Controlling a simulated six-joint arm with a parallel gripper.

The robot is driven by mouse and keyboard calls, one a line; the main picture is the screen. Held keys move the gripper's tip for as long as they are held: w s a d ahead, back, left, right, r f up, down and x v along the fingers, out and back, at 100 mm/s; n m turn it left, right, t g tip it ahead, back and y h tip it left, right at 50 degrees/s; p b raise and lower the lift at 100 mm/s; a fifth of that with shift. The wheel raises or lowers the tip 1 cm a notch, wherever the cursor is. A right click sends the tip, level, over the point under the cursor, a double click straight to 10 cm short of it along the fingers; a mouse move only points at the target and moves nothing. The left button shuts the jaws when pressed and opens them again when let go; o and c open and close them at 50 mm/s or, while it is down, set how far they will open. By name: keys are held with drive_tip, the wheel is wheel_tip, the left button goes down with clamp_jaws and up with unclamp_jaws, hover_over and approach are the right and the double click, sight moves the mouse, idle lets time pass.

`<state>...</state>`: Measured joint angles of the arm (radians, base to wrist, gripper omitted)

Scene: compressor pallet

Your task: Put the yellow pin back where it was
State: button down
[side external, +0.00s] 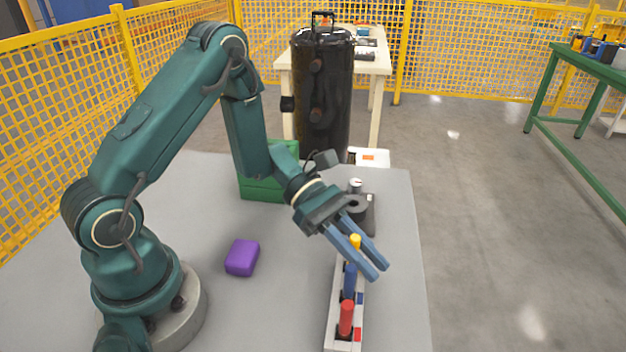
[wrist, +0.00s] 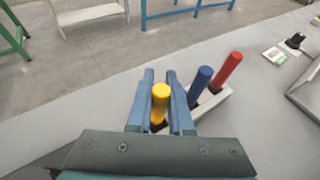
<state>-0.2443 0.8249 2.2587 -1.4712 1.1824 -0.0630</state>
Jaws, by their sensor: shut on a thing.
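The yellow pin (wrist: 160,103) stands between the two blue fingers of my gripper (wrist: 160,76), which is shut on it. Its top also shows between the fingers in the side external view (side external: 355,241). A long, narrow pale rack (side external: 332,327) lies below my gripper (side external: 377,273). The blue pin (side external: 350,281) and the red pin (side external: 346,318) stand upright in it, the red one nearest the side camera. The yellow pin is in line with them at the rack's far end. Its lower end is hidden by the fingers, so I cannot tell how deep it sits.
A purple block (side external: 242,257) lies on the grey table (side external: 215,315) left of the rack. A dark fixture (side external: 366,215) stands just behind my gripper. A green box (side external: 262,187) and a tall black tank (side external: 322,100) are farther back. The table's right edge is close to the rack.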

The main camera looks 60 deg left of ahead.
drive_tip(key=c, duration=0.8)
unclamp_jaws()
drive_tip(key=shift+f, duration=0.1)
drive_tip(key=shift+a+r, duration=0.15)
drive_tip(key=shift+r, duration=0.05)
drive_tip(key=v, duration=1.2)
drive_tip(key=s+r+m+t+y, duration=0.1)
drive_tip(key=s+r+m+y, duration=0.1)
drive_tip(key=m, duration=0.4)
drive_tip(key=s+d+r+m+t+y, duration=0.1)
drive_tip(key=s+r+m+y, duration=0.1)
drive_tip(key=s+m+y, duration=0.3)
drive_tip(key=s+r+m+t+y, duration=0.1)
drive_tip(key=s+r+m+y, duration=0.1)
drive_tip(key=m+y, duration=0.4)
drive_tip(key=shift+s+d+r+m, duration=0.1)
drive_tip(key=shift+s+r+m, duration=0.1)
drive_tip(key=shift+s+m, duration=0.4)
drive_tip(key=shift+s+d+r+m, duration=0.15)
drive_tip(key=shift+s+r+m, duration=0.05)
drive_tip(key=shift+m, duration=0.7)
